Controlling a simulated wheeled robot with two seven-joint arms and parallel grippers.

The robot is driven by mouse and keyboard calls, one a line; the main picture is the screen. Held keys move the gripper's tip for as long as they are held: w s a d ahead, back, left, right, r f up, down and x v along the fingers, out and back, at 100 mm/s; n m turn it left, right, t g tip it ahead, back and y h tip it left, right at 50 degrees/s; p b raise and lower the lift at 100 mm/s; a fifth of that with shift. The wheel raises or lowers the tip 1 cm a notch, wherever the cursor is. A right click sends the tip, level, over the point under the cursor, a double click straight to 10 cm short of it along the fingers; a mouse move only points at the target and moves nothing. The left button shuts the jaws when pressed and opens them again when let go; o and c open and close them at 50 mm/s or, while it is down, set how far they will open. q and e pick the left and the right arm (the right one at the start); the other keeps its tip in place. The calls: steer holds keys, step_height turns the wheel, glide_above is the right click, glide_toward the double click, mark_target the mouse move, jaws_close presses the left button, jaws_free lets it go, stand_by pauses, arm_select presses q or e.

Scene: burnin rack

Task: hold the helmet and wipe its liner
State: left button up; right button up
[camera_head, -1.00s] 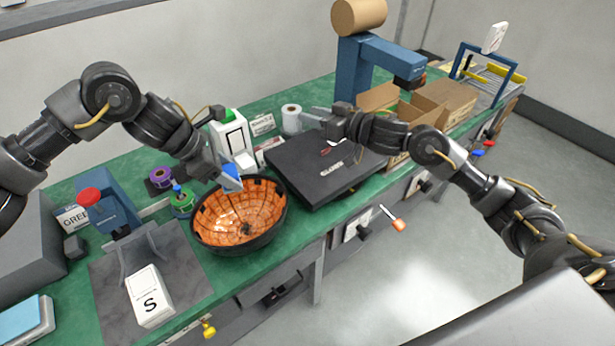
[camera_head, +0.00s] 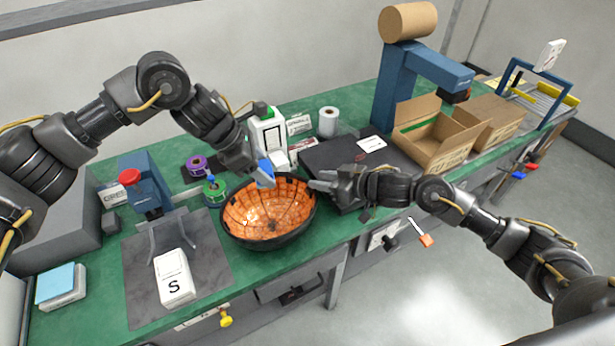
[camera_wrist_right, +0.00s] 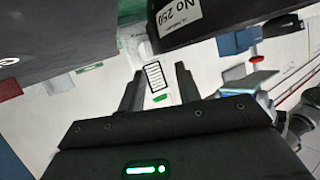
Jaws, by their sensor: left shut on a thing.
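The helmet (camera_head: 312,222) lies upside down on the green bench, a dark shell with its orange gridded liner (camera_head: 262,216) facing up.
A black flat case (camera_head: 325,153) is behind the right gripper. A grey mat (camera_head: 205,250) with a white S box (camera_head: 174,278) is left. An open carton (camera_head: 440,140) is right.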

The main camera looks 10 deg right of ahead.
mark_target(298, 176)
steer(key=x, duration=0.7)
steer(key=shift+w+a, duration=0.1)
steer(key=shift+w, duration=0.05)
jaws_close()
stand_by(1.1)
